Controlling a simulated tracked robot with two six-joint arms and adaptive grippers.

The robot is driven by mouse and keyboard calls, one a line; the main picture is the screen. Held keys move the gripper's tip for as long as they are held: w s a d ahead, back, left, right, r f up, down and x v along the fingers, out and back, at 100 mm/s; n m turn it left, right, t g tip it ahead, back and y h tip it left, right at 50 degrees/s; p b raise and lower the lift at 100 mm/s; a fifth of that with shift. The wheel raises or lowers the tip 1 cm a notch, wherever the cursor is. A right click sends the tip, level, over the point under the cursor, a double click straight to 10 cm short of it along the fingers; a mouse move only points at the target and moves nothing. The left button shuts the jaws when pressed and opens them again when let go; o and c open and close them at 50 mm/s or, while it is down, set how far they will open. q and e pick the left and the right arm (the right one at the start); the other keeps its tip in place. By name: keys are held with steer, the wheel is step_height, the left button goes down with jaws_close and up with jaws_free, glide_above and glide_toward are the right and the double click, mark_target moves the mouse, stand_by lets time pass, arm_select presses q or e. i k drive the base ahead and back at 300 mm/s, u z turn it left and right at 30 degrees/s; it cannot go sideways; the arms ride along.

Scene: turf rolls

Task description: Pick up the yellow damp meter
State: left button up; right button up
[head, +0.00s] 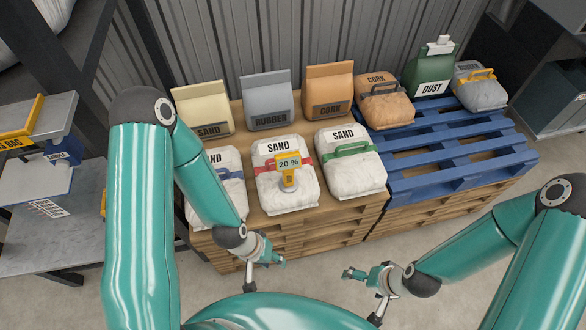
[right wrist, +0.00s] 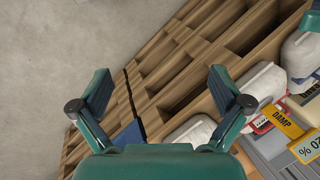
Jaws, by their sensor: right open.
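White sand bags flank the meter's bag, one with a green strap (head: 350,165). Rubber (head: 268,101) and cork (head: 328,91) sacks stand behind. A blue pallet (head: 445,155) is to the right, with a green dust container (head: 428,74). The floor before the pallets is clear.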

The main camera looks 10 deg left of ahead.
mark_target(286, 163)
steer(key=u, duration=0.45)
steer(key=k, duration=1.1)
steer(key=u, duration=0.1)
steer(key=i, duration=1.55)
steer(key=u, duration=0.8)
